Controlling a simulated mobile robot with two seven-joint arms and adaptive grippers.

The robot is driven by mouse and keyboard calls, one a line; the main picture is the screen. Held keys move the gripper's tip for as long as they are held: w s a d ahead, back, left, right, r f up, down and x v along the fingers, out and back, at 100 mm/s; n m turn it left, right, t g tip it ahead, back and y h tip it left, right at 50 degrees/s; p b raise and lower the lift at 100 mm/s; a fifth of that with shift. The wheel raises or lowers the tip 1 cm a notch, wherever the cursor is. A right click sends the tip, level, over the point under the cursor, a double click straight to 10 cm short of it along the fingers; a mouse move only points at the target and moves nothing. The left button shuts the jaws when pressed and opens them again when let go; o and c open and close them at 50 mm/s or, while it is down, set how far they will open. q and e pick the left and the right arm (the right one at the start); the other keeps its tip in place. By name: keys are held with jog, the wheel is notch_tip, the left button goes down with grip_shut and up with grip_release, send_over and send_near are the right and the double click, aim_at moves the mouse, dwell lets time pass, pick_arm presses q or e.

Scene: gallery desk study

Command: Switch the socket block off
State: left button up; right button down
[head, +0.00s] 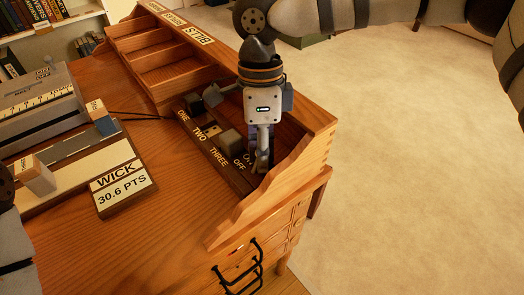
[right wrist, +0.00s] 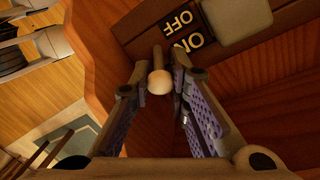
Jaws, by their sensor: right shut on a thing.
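The socket block (head: 237,178) is a long dark wooden bar on the desk, lettered ONE, TWO, THREE, then OFF and ON at its near end. A switch lever with a pale round knob (right wrist: 160,82) shows in the right wrist view, its dark stem by the ON lettering. My right gripper (head: 262,166) points down at the near end of the block. In the right wrist view its fingers (right wrist: 158,76) are shut on the knob. In the head view the fingers mostly hide the lever.
Dark plugs (head: 194,104) and a grey cube (head: 230,143) sit on the block. A wooden side wall (head: 290,160) stands close right of my gripper. A WICK sign (head: 120,187) and slotted boards lie left. The desk's near middle is clear.

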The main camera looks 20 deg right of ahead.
aim_at(246, 177)
pick_arm(q)
jog(key=shift+w+r, duration=0.1)
pick_arm(e)
jog(key=shift+r, duration=0.1)
jog(key=h+p, duration=0.1)
jog(key=a+r+t+h+p, duration=0.1)
jog(key=shift+s+h, duration=0.2)
jog(key=shift+h, duration=0.2)
jog(key=shift+a+f+h+p, duration=0.1)
jog(key=shift+a+h+p, duration=0.1)
jog(key=shift+h+p, duration=0.2)
jog(key=shift+s+a+f+t+h, duration=0.1)
jog(key=shift+a+t+h, duration=0.2)
jog(key=shift+h, duration=0.25)
jog(key=shift+s+a+f+t+h, duration=0.15)
jog(key=shift+t+h, duration=0.15)
jog(key=shift+h, duration=0.25)
pick_arm(q)
jog(key=shift+t, duration=0.8)
jog(key=shift+w+r, duration=1.85)
jog(key=shift+w, duration=0.05)
pick_arm(e)
jog(key=shift+s+a+f+m+t+h, duration=0.1)
jog(key=shift+a+m+t+h, duration=0.15)
jog(key=shift+h, duration=0.6)
jog(key=shift+s+a+f+m+t+h, duration=0.15)
jog(key=shift+a+t+h, duration=0.15)
jog(key=shift+h, duration=0.55)
jog(key=c, duration=1.5)
grip_release()
